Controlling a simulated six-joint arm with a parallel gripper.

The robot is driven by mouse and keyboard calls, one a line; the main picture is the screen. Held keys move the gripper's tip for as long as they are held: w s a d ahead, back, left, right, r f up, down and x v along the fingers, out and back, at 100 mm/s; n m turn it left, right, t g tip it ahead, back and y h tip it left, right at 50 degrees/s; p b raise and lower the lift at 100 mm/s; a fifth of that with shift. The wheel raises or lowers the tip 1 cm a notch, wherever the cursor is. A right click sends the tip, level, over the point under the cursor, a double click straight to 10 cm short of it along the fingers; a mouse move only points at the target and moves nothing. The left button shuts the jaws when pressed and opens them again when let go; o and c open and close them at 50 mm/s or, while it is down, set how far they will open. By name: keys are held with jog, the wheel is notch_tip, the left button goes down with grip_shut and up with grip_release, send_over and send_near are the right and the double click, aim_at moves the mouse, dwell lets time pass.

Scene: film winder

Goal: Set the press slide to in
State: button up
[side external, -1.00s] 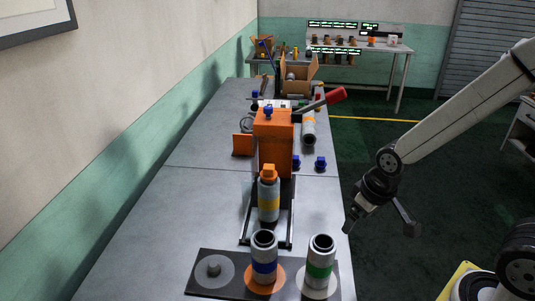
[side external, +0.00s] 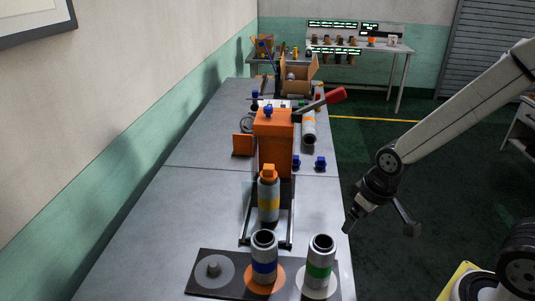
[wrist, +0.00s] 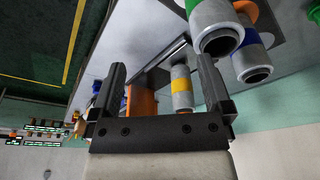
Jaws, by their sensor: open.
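The orange press (side external: 273,142) stands on the grey bench, with a red-handled lever (side external: 335,96) reaching to the right. A slide frame with dark rails (side external: 289,222) extends from its base toward the near end. A grey roll with a yellow band (side external: 268,204) and an orange top stands upright in that frame, in front of the press body. In the wrist view the yellow-banded roll (wrist: 181,90) and the press (wrist: 141,104) show between my fingers. My gripper (side external: 378,215) is open and empty, off the right edge of the bench, apart from the press.
A dark tray (side external: 223,290) at the near end holds a blue-banded roll (side external: 264,254) and a green-banded roll (side external: 320,262). Blue knobs (side external: 320,163) and a lying roll (side external: 309,130) are right of the press. The bench left of the press is mostly clear.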

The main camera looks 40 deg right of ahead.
jog(key=shift+w, duration=0.1)
jog(key=c, duration=0.8)
jog(key=shift+w+a+n, duration=0.2)
jog(key=shift+n, duration=0.3)
jog(key=c, duration=0.4)
jog(key=shift+w+a+r+n, duration=0.15)
jog(key=shift+w+n, duration=0.15)
jog(key=shift+n, duration=0.2)
grip_shut()
jog(key=n+h, duration=0.3)
jog(key=n, duration=2.2)
send_near(269, 201)
jog(key=shift+t, duration=0.3)
jog(key=f, duration=0.1)
jog(key=s+f, duration=0.1)
jog(key=s+a+f, duration=0.1)
jog(key=f, duration=0.1)
jog(key=shift+s, duration=0.2)
